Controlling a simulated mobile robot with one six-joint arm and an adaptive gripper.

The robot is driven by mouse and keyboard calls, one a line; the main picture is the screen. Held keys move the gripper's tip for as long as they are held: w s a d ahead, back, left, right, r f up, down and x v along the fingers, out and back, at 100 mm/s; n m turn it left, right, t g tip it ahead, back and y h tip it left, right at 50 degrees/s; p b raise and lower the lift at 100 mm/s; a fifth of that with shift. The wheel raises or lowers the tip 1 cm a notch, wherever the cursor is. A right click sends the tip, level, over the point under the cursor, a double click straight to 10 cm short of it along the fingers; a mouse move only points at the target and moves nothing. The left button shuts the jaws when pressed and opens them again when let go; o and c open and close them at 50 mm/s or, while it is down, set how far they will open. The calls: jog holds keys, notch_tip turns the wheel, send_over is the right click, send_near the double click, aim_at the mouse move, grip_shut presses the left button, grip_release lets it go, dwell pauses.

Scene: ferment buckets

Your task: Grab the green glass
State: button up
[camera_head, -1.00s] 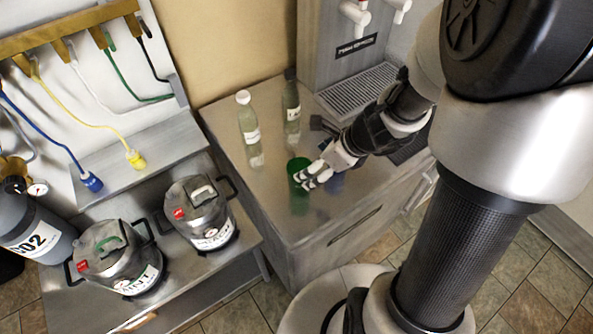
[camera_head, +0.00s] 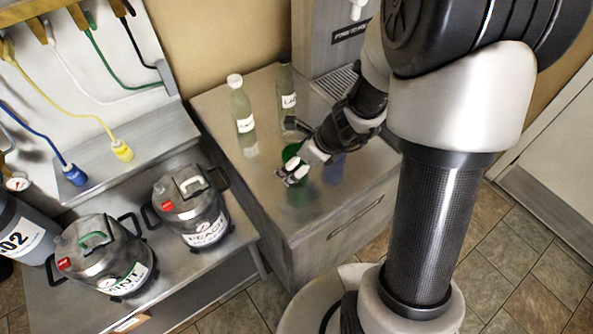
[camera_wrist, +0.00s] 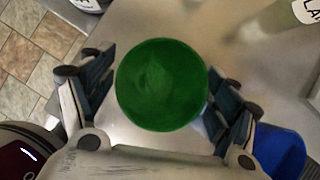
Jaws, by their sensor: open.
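The green glass (camera_wrist: 161,84) stands on the steel counter (camera_head: 255,205). In the wrist view it lies between the two open fingers of my gripper (camera_wrist: 158,100). The right finger is very close to its rim, and I cannot tell whether they touch. A gap shows between the glass and the left finger. In the head view my gripper (camera_head: 293,172) partly hides the green glass (camera_head: 291,153).
A blue glass (camera_wrist: 281,152) stands just right of my gripper in the wrist view. Two bottles, one with a white cap (camera_head: 241,112) and one dark-capped (camera_head: 287,92), stand behind. A dispenser (camera_head: 335,50) is at the back. Lidded kegs (camera_head: 190,205) sit at left.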

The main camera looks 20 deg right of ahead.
jog(key=shift+c, duration=0.2)
jog(key=c, duration=1.3)
jog(key=shift+r, duration=0.15)
